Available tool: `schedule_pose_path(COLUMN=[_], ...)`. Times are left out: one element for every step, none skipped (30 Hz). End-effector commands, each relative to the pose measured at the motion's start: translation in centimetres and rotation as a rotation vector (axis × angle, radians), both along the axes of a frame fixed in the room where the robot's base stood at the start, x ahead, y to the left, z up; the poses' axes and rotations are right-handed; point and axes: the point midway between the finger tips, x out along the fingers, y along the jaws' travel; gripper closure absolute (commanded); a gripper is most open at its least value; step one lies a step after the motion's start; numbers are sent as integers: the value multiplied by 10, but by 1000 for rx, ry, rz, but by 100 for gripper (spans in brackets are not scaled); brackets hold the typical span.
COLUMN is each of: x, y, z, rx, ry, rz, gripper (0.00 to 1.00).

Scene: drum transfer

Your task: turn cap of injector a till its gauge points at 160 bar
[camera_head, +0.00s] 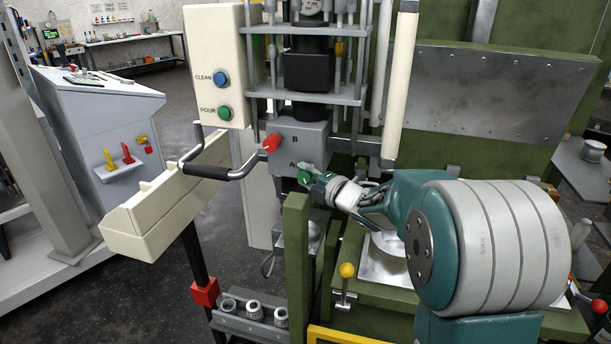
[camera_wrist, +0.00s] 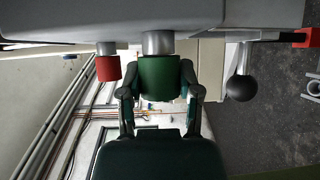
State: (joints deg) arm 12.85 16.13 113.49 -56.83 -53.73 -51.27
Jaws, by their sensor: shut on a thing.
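The grey injector block (camera_head: 297,143) carries the letters B and A. A green cap (camera_head: 304,177) sits by the letter A and a red cap (camera_head: 271,143) by the letter B. My gripper (camera_head: 312,175) reaches in from the right to the green cap. In the wrist view my gripper (camera_wrist: 160,88) has one finger on each side of the green cap (camera_wrist: 162,78), shut on it. The red cap (camera_wrist: 108,67) hangs beside it, clear of the fingers. A gauge (camera_head: 312,6) is cut off by the top edge, and its reading cannot be made out.
A bent black-gripped handle (camera_head: 215,173) stands left of the block. A cream box (camera_head: 222,65) bears CLEAN and POUR buttons. A green post (camera_head: 296,265) rises just below my gripper. A black ball lever (camera_wrist: 241,86) is right of the green cap in the wrist view.

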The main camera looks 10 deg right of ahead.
Motion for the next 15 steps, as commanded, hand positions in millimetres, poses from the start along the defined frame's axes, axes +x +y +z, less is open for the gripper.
schedule_pose_path(x=[0,0,0,0,0,0,0,0,0,0,0,0,0,0,0], y=[0,0,0,0,0,0,0,0,0,0,0,0,0,0,0], z=[-3,-3,-4,-4,-4,-4,-4,-4,-4,-5,-5,-5,-5,-5,-6], rx=[1,2,4,5,6,9,12,14,19,23,29,38,46,55,70], ry=[6,6,6,5,5,3,2,1,-1,-3,-6,-10,-15,-19,-27], rz=[0,0,0,0,0,0,0,1,0,0,0,0,0,0,0], gripper=[100,100,100,100,100,100,100,100,100,100,100,100,100,100,100])
